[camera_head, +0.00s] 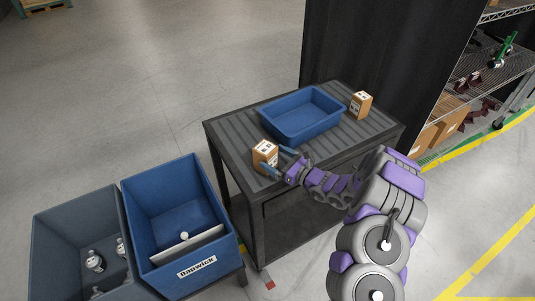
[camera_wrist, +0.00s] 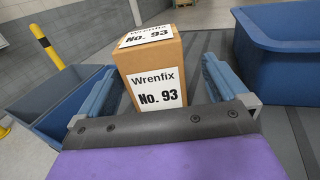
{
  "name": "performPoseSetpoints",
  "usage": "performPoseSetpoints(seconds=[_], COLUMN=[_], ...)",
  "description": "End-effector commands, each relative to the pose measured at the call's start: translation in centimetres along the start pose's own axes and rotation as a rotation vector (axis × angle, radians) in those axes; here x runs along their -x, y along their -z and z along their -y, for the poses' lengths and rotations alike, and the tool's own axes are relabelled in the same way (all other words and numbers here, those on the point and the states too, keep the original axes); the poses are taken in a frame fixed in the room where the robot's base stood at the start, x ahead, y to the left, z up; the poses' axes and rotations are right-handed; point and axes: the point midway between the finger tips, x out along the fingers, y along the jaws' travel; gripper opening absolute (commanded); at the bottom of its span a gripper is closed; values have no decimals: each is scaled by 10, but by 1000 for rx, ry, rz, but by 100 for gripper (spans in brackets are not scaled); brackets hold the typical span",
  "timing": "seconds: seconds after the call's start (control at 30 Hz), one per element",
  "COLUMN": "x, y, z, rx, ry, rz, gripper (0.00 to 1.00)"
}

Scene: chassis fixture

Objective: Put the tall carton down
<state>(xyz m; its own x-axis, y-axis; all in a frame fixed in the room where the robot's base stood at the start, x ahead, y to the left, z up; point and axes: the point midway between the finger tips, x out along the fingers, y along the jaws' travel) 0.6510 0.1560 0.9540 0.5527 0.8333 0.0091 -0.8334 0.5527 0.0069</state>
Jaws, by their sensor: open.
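The tall carton (camera_head: 265,152) is brown with white labels and stands upright on the near left part of the dark ribbed table top. In the wrist view the carton (camera_wrist: 155,75) reads "Wrenfix No. 93" and its top faces up. My gripper (camera_head: 278,161) is open, with its blue fingers on either side of the carton. In the wrist view a gap shows between each finger and the carton's sides. The carton's underside is hidden.
A blue tray (camera_head: 301,132) sits mid-table, right of the carton. A second small carton (camera_head: 360,105) stands beyond it. A blue bin (camera_head: 152,195) and a grey bin (camera_head: 60,225) stand left of the table (camera_head: 232,137). A black curtain (camera_head: 385,50) hangs behind.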

Motion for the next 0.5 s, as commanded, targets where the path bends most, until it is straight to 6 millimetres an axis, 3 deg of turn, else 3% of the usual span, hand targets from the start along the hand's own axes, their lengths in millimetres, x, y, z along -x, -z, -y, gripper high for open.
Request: performPoseSetpoints(seconds=[0.3, 0.5], x=[60, 81], y=[-1, -1], z=[-1, 0], rx=[-1, -2], ry=[1, -2], rz=[-2, 1], gripper=[100, 100])
